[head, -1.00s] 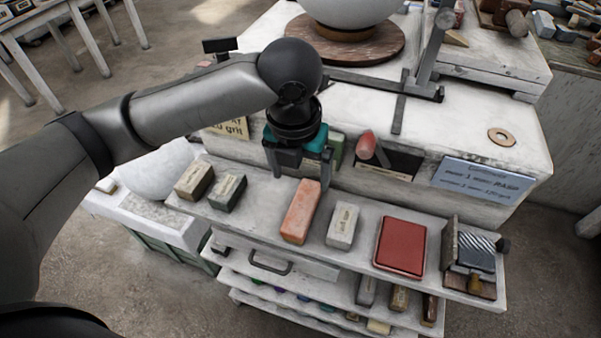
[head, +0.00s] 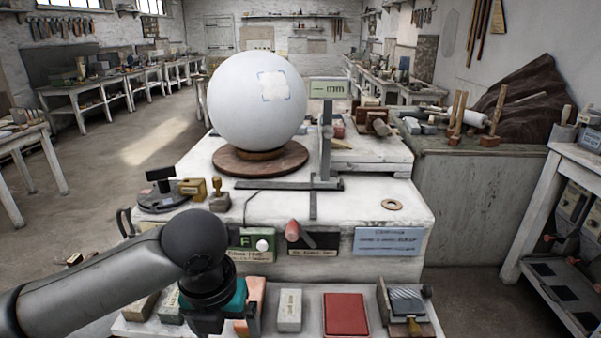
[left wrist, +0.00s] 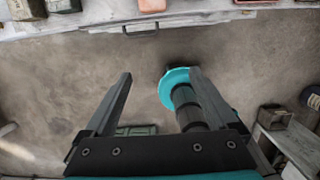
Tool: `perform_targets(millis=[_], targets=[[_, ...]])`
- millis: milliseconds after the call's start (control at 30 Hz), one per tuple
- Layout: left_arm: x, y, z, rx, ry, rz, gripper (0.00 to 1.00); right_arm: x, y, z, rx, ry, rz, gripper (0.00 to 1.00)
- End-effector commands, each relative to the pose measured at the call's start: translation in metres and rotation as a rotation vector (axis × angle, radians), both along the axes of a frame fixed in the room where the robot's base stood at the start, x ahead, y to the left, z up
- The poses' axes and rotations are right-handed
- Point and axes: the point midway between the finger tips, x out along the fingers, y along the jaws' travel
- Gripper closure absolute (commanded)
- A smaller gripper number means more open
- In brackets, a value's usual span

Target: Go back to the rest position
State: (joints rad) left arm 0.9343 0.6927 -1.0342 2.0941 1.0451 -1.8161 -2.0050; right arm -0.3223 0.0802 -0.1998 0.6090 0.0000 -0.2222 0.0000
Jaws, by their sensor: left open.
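My left gripper (head: 205,325) is at the lower left of the head view, in front of the blocks on the shelf. Its fingers are cut off or hidden there. The salmon block (head: 254,295) is partly hidden behind the gripper in the head view. My right gripper is in neither view.
The shelf holds a pale block (head: 290,310), a red pad (head: 345,314) and a clamp-like tool (head: 405,303). Behind it, a large white sphere (head: 245,110) rests on a wooden disc (head: 285,163) on the workbench. The shelf's front edge (left wrist: 200,17) crosses the top of the wrist view.

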Motion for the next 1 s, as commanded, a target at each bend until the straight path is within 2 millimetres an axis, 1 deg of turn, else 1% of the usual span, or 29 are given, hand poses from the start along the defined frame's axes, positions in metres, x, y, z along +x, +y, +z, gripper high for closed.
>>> perform_targets(millis=[67,233,267,400,433,500,600,700,833,967,1000], targets=[[-0.004,-0.008,-0.006,-0.029,0.000,0.037,0.08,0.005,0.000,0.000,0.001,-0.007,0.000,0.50],[-0.013,-0.029,-0.019,-0.128,-0.008,0.202,0.08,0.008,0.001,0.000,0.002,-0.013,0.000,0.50],[-0.015,-0.032,-0.021,-0.148,-0.006,0.235,0.08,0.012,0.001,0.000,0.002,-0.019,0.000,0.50],[-0.025,-0.051,-0.032,-0.252,0.004,0.424,0.08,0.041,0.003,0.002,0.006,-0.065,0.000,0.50],[-0.027,-0.054,-0.035,-0.277,0.008,0.474,0.08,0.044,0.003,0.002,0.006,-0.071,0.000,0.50],[-0.033,-0.063,-0.041,-0.342,0.022,0.604,0.08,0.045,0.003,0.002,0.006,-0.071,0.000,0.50],[-0.041,-0.072,-0.048,-0.433,0.048,0.819,0.08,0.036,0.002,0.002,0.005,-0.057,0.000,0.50],[-0.049,-0.075,-0.056,-0.516,0.082,1.049,0.08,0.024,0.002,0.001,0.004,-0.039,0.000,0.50],[-0.059,-0.072,-0.067,-0.603,0.128,1.368,0.08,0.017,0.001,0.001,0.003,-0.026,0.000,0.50],[-0.072,-0.059,-0.080,-0.665,0.166,1.706,0.08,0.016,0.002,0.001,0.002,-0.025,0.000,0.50],[-0.077,-0.053,-0.085,-0.679,0.172,1.814,0.08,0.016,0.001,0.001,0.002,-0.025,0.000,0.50]])
